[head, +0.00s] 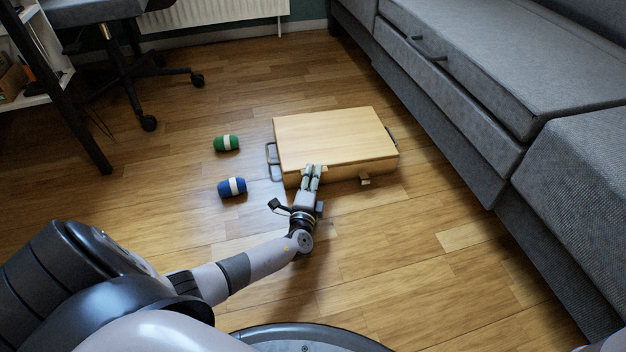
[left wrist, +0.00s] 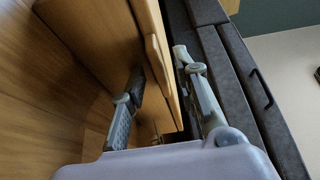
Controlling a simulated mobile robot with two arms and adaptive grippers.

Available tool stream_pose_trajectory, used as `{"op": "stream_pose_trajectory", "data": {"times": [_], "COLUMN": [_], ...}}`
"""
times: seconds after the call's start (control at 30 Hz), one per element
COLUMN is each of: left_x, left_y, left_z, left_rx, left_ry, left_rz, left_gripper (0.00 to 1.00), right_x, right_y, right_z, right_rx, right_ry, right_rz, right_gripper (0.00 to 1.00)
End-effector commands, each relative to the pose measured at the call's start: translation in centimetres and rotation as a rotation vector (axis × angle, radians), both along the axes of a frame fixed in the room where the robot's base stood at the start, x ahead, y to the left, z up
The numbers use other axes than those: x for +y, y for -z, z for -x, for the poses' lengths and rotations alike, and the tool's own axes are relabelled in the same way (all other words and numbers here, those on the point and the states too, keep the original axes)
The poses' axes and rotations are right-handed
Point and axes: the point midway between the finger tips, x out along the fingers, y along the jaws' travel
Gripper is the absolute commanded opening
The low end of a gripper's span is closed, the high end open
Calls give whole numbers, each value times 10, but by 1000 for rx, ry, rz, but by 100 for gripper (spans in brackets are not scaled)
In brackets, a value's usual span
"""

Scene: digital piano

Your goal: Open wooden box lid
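The wooden box (head: 350,170) sits on the floor ahead, with its flat pale lid (head: 335,136) down and shut. A small wooden latch (head: 365,180) juts from the right part of its front side. My left gripper (head: 313,170) is at the front edge, left of that latch. In the left wrist view, the fingers of my left gripper (left wrist: 158,63) are apart, with the lid's edge (left wrist: 170,85) between them. One finger lies along the lid's top, the other beside the box's front; firm contact cannot be told. My right gripper is out of view.
A green roll (head: 227,143) and a blue roll (head: 232,187) lie left of the box. A grey sofa (head: 500,90) stands close on the right. A desk chair (head: 120,70) and shelf are at the back left. The front floor is clear.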

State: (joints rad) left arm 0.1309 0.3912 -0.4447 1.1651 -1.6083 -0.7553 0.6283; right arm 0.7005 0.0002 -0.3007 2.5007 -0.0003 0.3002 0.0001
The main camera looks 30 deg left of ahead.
Motion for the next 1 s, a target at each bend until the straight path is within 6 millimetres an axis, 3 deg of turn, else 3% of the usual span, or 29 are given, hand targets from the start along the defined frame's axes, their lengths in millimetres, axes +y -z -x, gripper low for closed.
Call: {"op": "stream_pose_trajectory", "data": {"times": [0.2, 0.63, 1.0], "left_x": [0, 0, 0], "left_y": [0, 0, 1], "left_z": [0, 0, 1], "left_rx": [0, 1, 1], "left_ry": [0, 0, 1], "left_rz": [0, 0, 2], "left_gripper": [28, 0, 0], "right_x": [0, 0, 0], "right_y": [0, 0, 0], "right_z": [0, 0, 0], "right_rx": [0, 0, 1], "right_ry": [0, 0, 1], "right_rz": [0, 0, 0], "right_gripper": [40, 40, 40]}}
